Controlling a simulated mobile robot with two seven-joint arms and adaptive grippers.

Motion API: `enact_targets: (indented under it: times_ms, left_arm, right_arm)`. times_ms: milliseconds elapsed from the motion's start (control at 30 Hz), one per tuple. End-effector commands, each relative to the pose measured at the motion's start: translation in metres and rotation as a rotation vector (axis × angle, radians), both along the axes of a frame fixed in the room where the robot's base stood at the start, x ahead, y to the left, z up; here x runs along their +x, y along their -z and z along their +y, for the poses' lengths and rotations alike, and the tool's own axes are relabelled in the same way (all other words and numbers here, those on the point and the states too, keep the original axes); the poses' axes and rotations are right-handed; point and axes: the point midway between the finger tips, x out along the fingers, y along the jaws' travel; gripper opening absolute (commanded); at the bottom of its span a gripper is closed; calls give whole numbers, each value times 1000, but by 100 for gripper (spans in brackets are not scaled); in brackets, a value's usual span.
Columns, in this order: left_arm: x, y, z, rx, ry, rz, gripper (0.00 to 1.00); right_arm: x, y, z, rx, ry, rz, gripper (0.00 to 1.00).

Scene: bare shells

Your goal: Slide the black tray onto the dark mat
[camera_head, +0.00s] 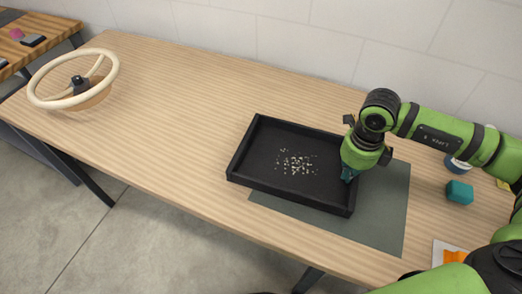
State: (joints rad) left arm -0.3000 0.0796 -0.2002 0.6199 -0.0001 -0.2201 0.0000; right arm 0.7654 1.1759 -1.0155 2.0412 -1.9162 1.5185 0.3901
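The black tray (258,168) lies on the wooden table with a scatter of small pale bits (296,163) on its floor. Its right part overlaps the dark mat (385,205), and its left part rests on bare wood. My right gripper (349,177) points down at the tray's right end, by the right wall. My own wrist and the gripper body hide part of that wall. The fingers are small here, and I cannot tell whether they are open or closed on the wall. My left gripper is out of view.
A cream steering-wheel-like ring (113,68) stands at the table's left end. The table's middle left is clear. A wall runs behind.

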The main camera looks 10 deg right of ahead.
Motion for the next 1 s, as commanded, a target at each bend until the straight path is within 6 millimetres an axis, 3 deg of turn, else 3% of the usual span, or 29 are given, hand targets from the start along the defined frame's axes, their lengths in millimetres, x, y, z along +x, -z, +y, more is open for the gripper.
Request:
enact_targets:
  times_ms: [1000]
  left_arm:
    - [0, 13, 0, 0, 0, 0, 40]
  right_arm:
    - [-34, 1, -41, -3, 2, 4, 0]
